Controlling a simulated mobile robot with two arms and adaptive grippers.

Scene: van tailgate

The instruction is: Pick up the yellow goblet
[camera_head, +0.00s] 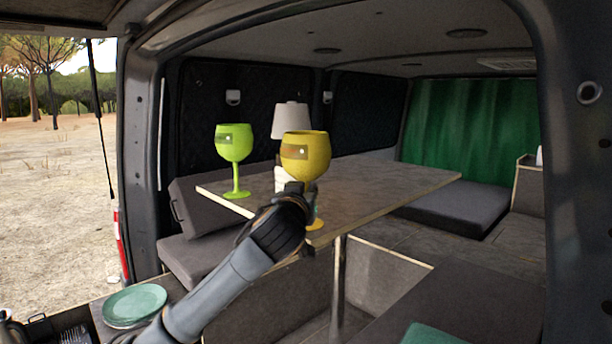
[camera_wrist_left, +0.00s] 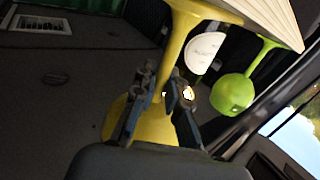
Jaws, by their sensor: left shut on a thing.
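The yellow goblet (camera_head: 305,157) is upright at the near edge of the table (camera_head: 390,185) in the head view. My left gripper (camera_head: 296,188) reaches up from below and is shut on its stem. In the left wrist view, which is turned over, the two fingers (camera_wrist_left: 162,95) sit either side of the yellow stem, with the goblet's bowl (camera_wrist_left: 150,128) below and its foot (camera_wrist_left: 205,10) above. The arm hides part of the stem; I cannot tell whether the foot touches the table. My right gripper is not in view.
A green goblet (camera_head: 234,143) stands to the left on the table, and a white lamp (camera_head: 290,121) stands behind the yellow one. Green plates (camera_head: 134,304) lie at the lower left. The table's right part is clear. The van's door frame (camera_head: 140,160) rises at left.

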